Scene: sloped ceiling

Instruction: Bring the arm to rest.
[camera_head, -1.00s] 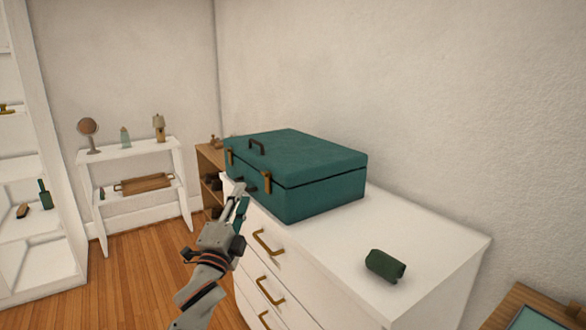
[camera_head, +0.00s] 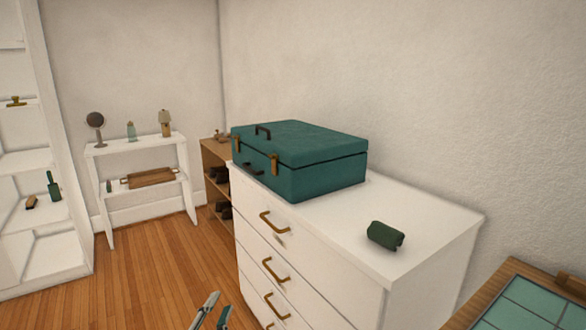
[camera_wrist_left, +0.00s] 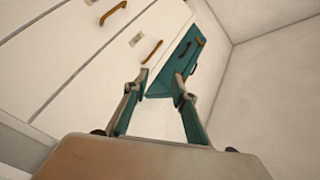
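My left gripper (camera_head: 212,311) shows only its fingertips at the bottom edge of the head view, low in front of the white dresser (camera_head: 420,225). In the left wrist view, the fingers of my left gripper (camera_wrist_left: 154,92) stand apart with nothing between them, so it is open and empty. The dresser front and the teal case (camera_wrist_left: 178,60) lie beyond the fingers, not touched. The teal case (camera_head: 318,175) sits closed on the dresser top. My right gripper is in neither view.
A dark green rolled object (camera_head: 385,235) lies on the dresser top. A wooden table edge (camera_head: 480,315) is at lower right. A white shelf table (camera_head: 135,145) and a tall white shelf (camera_head: 60,225) stand at left. The wooden floor (camera_head: 160,270) between is clear.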

